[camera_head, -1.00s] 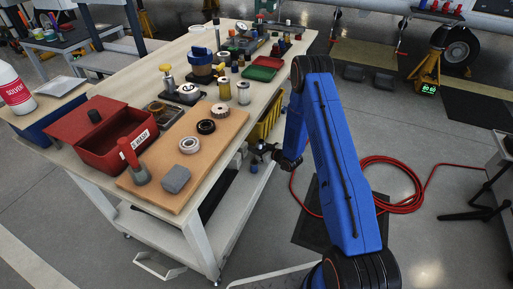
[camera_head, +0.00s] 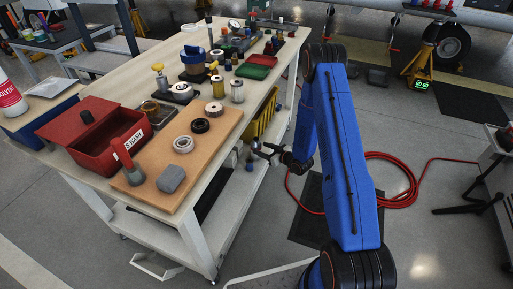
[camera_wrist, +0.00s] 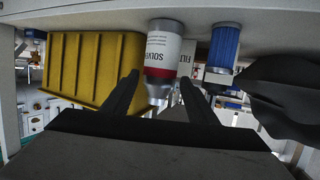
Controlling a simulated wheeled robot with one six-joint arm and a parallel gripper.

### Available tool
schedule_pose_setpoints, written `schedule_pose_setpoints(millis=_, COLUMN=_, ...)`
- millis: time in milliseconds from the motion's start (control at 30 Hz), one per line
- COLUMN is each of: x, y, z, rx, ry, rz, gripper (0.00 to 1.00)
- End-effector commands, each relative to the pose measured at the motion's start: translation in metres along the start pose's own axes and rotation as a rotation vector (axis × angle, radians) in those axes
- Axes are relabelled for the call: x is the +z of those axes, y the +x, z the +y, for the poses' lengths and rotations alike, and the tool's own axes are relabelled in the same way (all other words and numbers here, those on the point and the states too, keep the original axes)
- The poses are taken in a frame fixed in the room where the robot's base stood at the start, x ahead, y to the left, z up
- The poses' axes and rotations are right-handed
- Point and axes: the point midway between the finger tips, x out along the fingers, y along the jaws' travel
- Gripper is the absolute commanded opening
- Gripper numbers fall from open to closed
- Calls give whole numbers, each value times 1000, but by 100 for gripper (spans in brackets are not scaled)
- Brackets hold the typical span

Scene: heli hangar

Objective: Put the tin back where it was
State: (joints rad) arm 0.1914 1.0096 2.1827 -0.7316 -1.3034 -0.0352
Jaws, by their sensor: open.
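A grey-and-white tin with a red band and a label beginning "SOLV" (camera_wrist: 162,55) shows in the wrist view. It stands against a pale shelf surface that runs along the top of that picture. My gripper (camera_wrist: 157,88) is open, with one dark finger on each side of the tin's lower part in the picture. I cannot tell whether either finger touches it. In the head view my gripper (camera_head: 264,151) is at the workbench's right side, below the top and level with the lower shelf space. The tin is too small to make out clearly there.
A yellow ribbed bin (camera_wrist: 95,60) stands left of the tin; a blue filter (camera_wrist: 223,48) and a dark cloth (camera_wrist: 280,85) are right of it. The workbench top (camera_head: 140,92) holds a red box (camera_head: 95,150) and several parts. A red hose (camera_head: 400,185) lies on the floor.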

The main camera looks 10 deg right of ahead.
Motion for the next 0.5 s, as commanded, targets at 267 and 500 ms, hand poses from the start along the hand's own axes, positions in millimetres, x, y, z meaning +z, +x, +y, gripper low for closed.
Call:
schedule_pose_setpoints(millis=267, x=0, y=-28, z=0, rx=1, ry=1, rz=0, gripper=53)
schedule_pose_setpoints(millis=500, x=-7, y=-31, z=2, rx=6, ry=-8, rz=-10, gripper=53)
